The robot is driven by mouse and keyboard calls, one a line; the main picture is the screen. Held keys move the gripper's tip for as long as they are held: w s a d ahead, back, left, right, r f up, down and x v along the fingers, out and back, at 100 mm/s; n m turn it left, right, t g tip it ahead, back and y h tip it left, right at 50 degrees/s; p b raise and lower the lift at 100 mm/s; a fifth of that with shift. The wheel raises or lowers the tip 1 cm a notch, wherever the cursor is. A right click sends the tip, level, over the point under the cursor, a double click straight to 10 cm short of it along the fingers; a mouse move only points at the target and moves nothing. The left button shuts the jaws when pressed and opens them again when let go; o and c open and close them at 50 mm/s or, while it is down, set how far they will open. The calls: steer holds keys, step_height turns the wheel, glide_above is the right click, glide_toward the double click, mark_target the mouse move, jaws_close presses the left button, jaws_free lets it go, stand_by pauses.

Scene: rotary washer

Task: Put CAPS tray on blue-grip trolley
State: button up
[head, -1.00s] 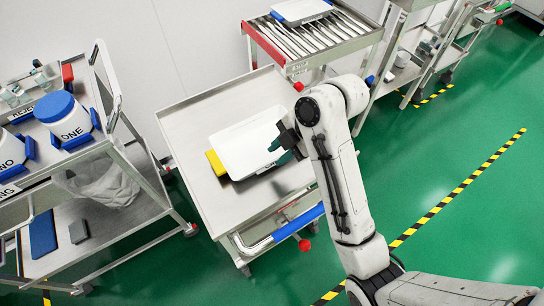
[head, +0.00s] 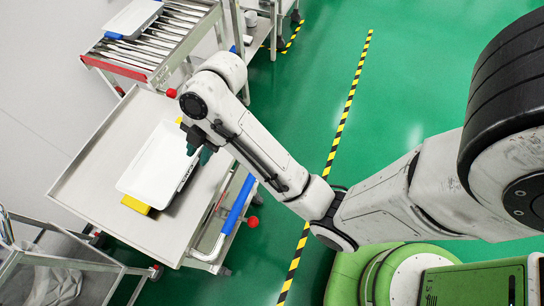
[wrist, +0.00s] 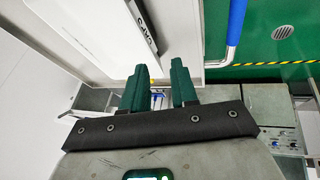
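The white CAPS tray (head: 158,165) lies on the steel top of the blue-grip trolley (head: 85,190), above a yellow block (head: 135,204) that shows at its lower corner. The trolley's blue grip (head: 238,203) is on its right side and also shows in the wrist view (wrist: 236,22). My gripper (head: 200,150) is at the tray's right edge. In the wrist view its two green fingers (wrist: 159,72) are apart with nothing seen between them. The tray's label edge (wrist: 147,32) is just beyond the left finger; whether they touch is unclear.
A roller rack (head: 165,42) with another white tray (head: 133,18) stands beyond the trolley. Part of another steel cart (head: 60,260) is at the lower left. Green floor with a yellow-black line (head: 345,125) is clear to the right.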

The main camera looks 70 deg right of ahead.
steer(key=s+d+f+m+g+h, duration=0.1)
steer(key=s+f+m, duration=0.3)
steer(key=s+m, duration=0.4)
steer(key=s+d+f+m+g+h, duration=0.1)
steer(key=s+f+m+h, duration=0.2)
steer(key=s+m, duration=0.6)
step_height(320, 180, down, 2)
steer(key=shift+s+d+f, duration=0.1)
steer(key=shift+s+d, duration=0.25)
steer(key=shift+s, duration=0.75)
